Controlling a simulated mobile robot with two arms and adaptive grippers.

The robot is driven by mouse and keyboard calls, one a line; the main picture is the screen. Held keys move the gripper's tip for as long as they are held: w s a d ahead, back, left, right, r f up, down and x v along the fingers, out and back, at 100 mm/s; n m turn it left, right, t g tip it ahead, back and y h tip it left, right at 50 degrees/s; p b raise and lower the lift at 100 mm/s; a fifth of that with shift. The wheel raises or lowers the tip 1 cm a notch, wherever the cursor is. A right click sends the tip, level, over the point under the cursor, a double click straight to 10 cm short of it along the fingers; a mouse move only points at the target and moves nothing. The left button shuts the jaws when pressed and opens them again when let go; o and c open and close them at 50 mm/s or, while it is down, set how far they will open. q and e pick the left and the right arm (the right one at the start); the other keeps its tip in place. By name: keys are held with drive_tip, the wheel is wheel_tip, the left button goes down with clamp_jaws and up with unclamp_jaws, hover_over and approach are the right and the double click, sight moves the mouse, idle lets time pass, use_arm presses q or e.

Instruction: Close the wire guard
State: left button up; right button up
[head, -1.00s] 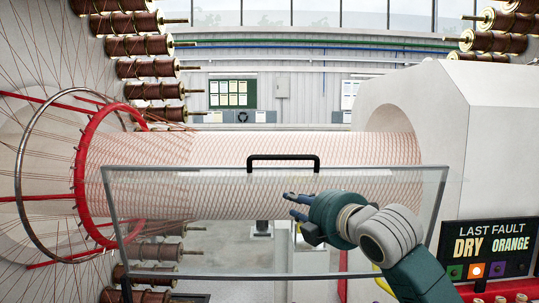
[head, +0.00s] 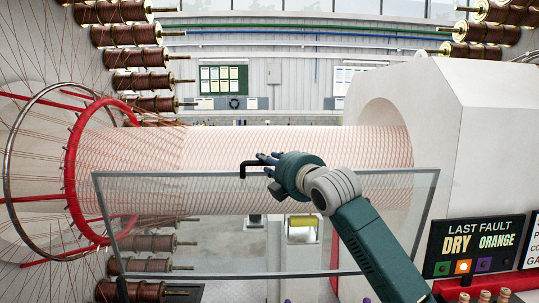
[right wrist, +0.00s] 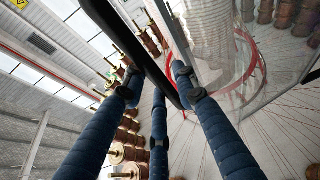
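The wire guard (head: 160,240) is a clear panel with a thin grey frame. It stands in front of the lower part of the wire-mesh tube (head: 230,148) in the head view. Its black handle (head: 246,165) is on the top edge and is partly hidden by my right gripper (head: 268,163). In the right wrist view my right gripper's blue fingers (right wrist: 157,88) are straight and spread, with the black handle bar (right wrist: 130,35) passing among them. Whether they touch it is unclear. My left gripper is out of view.
A red ring (head: 72,170) and a steel ring (head: 10,170) surround the tube's left end. Wire spools (head: 140,59) stand at the left. A white machine housing (head: 480,130) and a sign (head: 478,247) are at the right.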

drive_tip(key=shift+w, duration=0.15)
drive_tip(key=shift+c, duration=0.3)
clamp_jaws()
drive_tip(key=shift+s+f+b, duration=0.25)
drive_tip(key=shift+b, duration=0.2)
drive_tip(key=s+f+n+t+y+b, duration=0.1)
drive_tip(key=s+f+t+b, duration=0.1)
drive_tip(key=s+f+b, duration=0.5)
drive_tip(key=s+f+n+t+y+b, duration=0.1)
drive_tip(key=s+f+b, duration=0.6)
drive_tip(key=s+b, duration=0.9)
drive_tip(key=shift+s+f+n+t+y+b, duration=0.2)
drive_tip(key=shift+s+n+t+y+b, duration=0.25)
drive_tip(key=shift+s+t, duration=0.2)
